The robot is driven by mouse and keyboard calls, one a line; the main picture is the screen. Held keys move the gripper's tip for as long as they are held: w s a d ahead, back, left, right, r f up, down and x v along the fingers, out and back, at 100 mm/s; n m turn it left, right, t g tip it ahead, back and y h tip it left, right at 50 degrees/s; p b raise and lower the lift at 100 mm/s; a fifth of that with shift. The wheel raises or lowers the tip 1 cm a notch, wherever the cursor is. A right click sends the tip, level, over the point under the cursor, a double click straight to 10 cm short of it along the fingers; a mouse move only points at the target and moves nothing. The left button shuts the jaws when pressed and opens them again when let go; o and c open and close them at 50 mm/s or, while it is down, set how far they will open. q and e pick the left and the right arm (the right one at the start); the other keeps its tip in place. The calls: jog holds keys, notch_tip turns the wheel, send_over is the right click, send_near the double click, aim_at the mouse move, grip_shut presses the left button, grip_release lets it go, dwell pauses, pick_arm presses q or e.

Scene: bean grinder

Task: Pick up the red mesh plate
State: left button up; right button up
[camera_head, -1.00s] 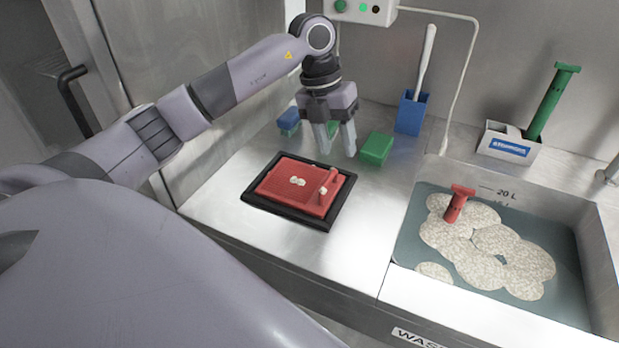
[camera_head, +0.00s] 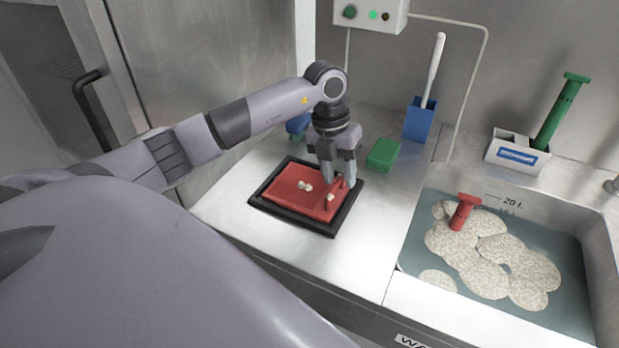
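The red mesh plate (camera_head: 288,187) lies in a black tray (camera_head: 272,207) on the steel counter. Several small white bits (camera_head: 305,186) rest on it. A short red handle stands at its right end, partly hidden by my fingers. My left gripper (camera_head: 338,184) points down at that right end, its two fingers apart on either side of the handle. I cannot tell whether they touch it. My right gripper is not in view.
A green block (camera_head: 382,154) and a blue holder with a brush (camera_head: 418,119) stand behind the tray. A sink (camera_head: 400,262) with foamy water and a red-handled tool (camera_head: 464,211) lies to the right. A white box with a green tool (camera_head: 515,153) stands behind the sink.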

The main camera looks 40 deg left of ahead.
pick_arm(q)
grip_shut()
jog(key=shift+r, duration=0.15)
